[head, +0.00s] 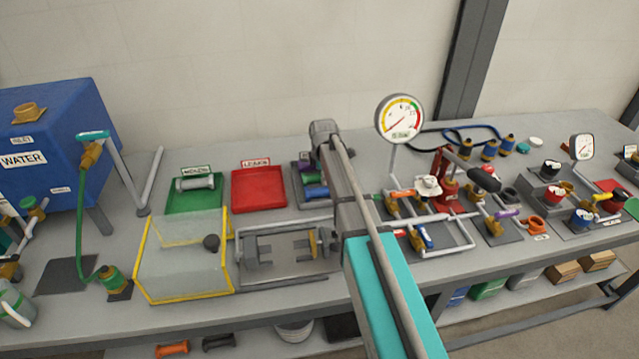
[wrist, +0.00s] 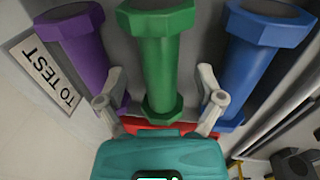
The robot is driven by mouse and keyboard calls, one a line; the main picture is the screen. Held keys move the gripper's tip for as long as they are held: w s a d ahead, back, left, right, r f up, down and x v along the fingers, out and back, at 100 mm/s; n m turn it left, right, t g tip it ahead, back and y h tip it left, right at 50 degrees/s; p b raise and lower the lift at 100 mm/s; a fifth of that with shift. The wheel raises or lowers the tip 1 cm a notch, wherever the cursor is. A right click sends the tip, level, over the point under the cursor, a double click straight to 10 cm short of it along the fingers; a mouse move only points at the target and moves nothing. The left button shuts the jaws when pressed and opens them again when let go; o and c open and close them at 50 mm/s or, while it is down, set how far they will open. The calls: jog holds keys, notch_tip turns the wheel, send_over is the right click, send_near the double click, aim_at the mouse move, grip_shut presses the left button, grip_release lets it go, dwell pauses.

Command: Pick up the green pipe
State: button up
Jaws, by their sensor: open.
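The green pipe (wrist: 166,60) has hexagonal ends and lies in the middle of the wrist view, between the purple pipe (wrist: 80,50) and the blue pipe (wrist: 255,60). My gripper (wrist: 161,82) is open, with one finger in view on each side of the green pipe and nothing held. Contact with the pipe cannot be told. In the head view the green pipe (head: 313,179) is a small piece in the grey tray (head: 300,201), partly hidden by my arm. My gripper (head: 324,135) shows there above the tray.
A "TO TEST" label (wrist: 42,72) stands beside the purple pipe. A red tray (head: 259,189) and a green tray (head: 180,204) holding a grey pipe lie to the left. A clear yellow-edged box (head: 184,264) and a clamp fixture (head: 262,266) stand in front. A gauge (head: 399,119) rises to the right.

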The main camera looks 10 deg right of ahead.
jog(key=shift+w+f+b, duration=0.1)
jog(key=shift+f+b, duration=0.45)
jog(key=shift+f, duration=0.3)
grip_shut()
dwell(0.3)
